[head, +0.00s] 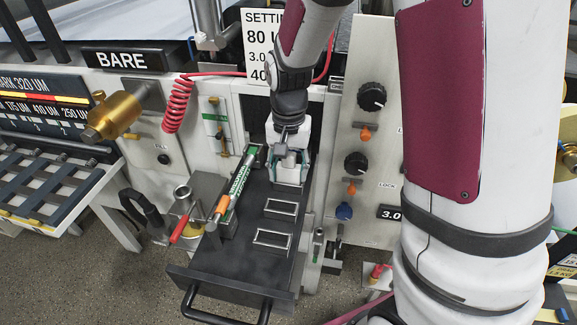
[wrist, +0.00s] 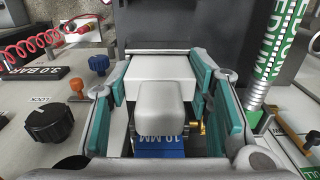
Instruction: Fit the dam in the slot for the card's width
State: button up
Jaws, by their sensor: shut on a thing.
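The dam is a white block with a rounded grip on top (wrist: 158,103). It fills the middle of the wrist view, and its white body shows in the head view (head: 288,175). My gripper (wrist: 160,90) is shut on it, with teal finger pads at its left and right sides. The dam is at the far end of the dark pull-out tray (head: 244,267). I cannot tell whether it is seated in a slot or just above the tray. Two white-outlined slots, a middle one (head: 281,207) and a near one (head: 272,239), are empty. The settings card (head: 258,45) is partly hidden by my arm.
A green-labelled rod (head: 240,179) lies along the tray's left side and shows at right in the wrist view. A blue label reading 10 MM (wrist: 166,145) shows below the dam. A knob panel (head: 366,150) stands close at the tray's right.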

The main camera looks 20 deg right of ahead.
jog(key=shift+f, duration=0.4)
jog(key=o, duration=1.4)
notch_tip(320, 180, up, 12)
jog(key=shift+r, duration=0.1)
jog(key=s+r+n+t, duration=0.2)
jog(key=s+r+n, duration=0.1)
jog(key=s, duration=0.5)
jog(key=s+r+n+t, duration=0.3)
jog(key=s+r, duration=0.3)
jog(key=s, duration=0.3)
jog(key=shift+s+n+t+b, duration=0.3)
jog(key=shift+n, duration=0.1)
